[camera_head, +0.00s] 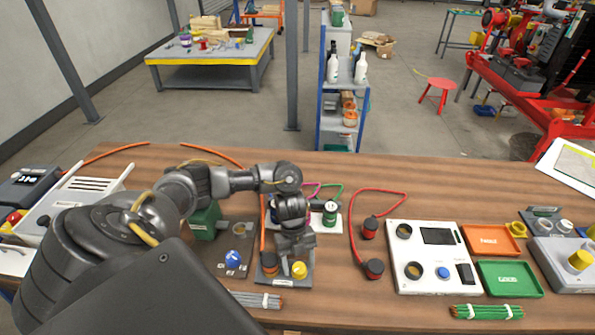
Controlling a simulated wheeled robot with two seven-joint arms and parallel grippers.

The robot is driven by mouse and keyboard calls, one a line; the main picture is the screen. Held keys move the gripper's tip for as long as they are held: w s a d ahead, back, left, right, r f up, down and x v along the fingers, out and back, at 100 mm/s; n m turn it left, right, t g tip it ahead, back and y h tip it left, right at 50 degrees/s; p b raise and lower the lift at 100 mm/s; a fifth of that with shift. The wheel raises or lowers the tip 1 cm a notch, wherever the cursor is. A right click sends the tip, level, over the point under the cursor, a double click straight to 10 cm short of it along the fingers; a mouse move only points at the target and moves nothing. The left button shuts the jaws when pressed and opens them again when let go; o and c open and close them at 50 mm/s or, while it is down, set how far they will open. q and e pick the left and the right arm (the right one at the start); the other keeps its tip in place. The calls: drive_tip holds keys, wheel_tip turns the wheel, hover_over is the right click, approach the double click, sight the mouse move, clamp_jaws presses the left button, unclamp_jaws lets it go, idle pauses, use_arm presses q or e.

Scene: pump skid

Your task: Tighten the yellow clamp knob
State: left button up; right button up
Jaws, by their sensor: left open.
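A yellow knob (299,270) stands on a small dark plate (284,283) near the front middle of the wooden table. A second yellow knob-like part (579,261) sits on a grey unit at the far right. I cannot tell from the picture alone which one is the clamp knob. My left gripper (297,249) points down just above and behind the first yellow knob, apart from it as far as I can see. Its jaws are open and small in view. My left arm covers the table's left part. My right gripper is out of view.
A blue knob (233,257) on a dark plate is left of the gripper. A dark cylinder with an orange hose (269,261) stands close beside the yellow knob. A white panel (433,288), orange tray (489,238) and green tray (510,279) lie right. Bare wood (345,295) shows between.

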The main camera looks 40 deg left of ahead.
use_arm(q)
drive_tip(key=v, duration=1)
drive_tip(key=shift+r, duration=0.25)
drive_tip(key=shift+w+a, duration=0.1)
drive_tip(key=shift+a, duration=0.05)
